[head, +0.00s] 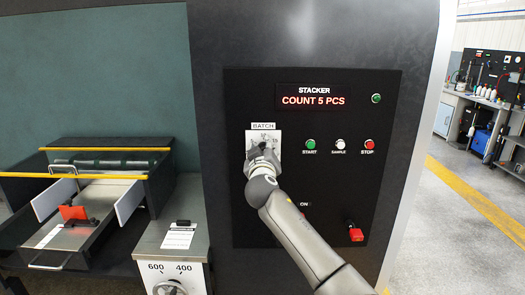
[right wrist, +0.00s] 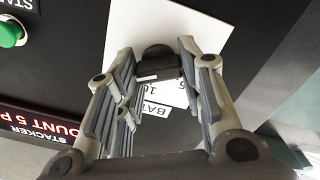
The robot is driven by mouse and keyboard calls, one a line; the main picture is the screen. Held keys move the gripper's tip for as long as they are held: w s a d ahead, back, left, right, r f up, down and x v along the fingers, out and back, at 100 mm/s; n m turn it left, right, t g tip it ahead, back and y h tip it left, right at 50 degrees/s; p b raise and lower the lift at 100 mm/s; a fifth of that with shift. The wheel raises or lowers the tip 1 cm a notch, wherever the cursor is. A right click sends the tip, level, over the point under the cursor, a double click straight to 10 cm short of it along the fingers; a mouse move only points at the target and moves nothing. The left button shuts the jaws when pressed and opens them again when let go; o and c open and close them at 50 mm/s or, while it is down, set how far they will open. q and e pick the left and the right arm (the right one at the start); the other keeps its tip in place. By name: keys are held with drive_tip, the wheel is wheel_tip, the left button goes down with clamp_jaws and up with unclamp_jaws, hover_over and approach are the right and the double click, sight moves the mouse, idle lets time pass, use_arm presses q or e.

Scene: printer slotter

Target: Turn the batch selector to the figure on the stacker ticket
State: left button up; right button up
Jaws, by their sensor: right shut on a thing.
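The batch selector is a black knob (right wrist: 158,60) on a white dial plate (head: 276,137) labelled BATCH, on the dark stacker panel. My right gripper (head: 256,150) is shut on the knob and hides most of it in the head view. In the right wrist view its fingers (right wrist: 157,52) stand on both sides of the knob. A white mark on the knob shows near a figure that looks like 10, partly hidden. The display (head: 313,101) reads COUNT 5 PCS. A white ticket (head: 178,236) lies on the grey box at left; its print is too small to read. My left gripper is out of view.
Green START (head: 310,145), white SAMPLE (head: 340,145) and red STOP (head: 369,145) buttons sit right of the dial. A second dial (head: 170,287) marked 600 and 400 is at lower left, beside an open tray (head: 75,240).

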drive_tip(key=shift+f+n+p, duration=0.15)
drive_tip(key=shift+n+p, duration=1.45)
drive_tip(key=shift+n, duration=2.35)
drive_tip(key=shift+f+n+p, duration=0.2)
drive_tip(key=shift+n+p, duration=1.45)
drive_tip(key=shift+n, duration=2.35)
drive_tip(key=shift+f+n+p, duration=0.15)
drive_tip(key=shift+n+p, duration=1.45)
drive_tip(key=shift+n, duration=2.35)
drive_tip(key=o, duration=1)
